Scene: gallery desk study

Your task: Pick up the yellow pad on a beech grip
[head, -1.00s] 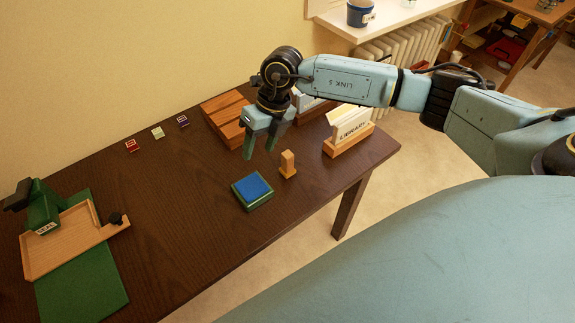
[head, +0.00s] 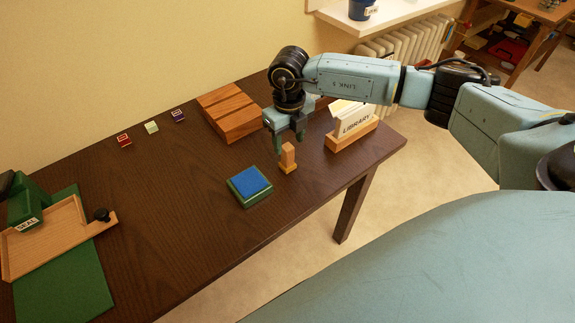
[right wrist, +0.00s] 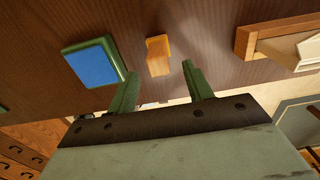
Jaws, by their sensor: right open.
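The beech grip with the yellow pad (head: 288,158) stands upright on the dark desk, right of the blue ink pad (head: 250,184). In the right wrist view the grip (right wrist: 158,56) lies ahead of the gap between the fingers. My right gripper (head: 289,142) is open and empty, just above and behind the grip in the head view. Its two green fingers also show in the right wrist view (right wrist: 159,72). I cannot tell whether a finger touches the grip.
A wooden card holder marked LIBRARY (head: 352,134) stands right of the grip. A wooden box (head: 230,112) is behind. Small colored blocks (head: 151,127) lie farther left. A green seal press (head: 28,205) and beech tray (head: 50,238) are at left. The desk's middle is clear.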

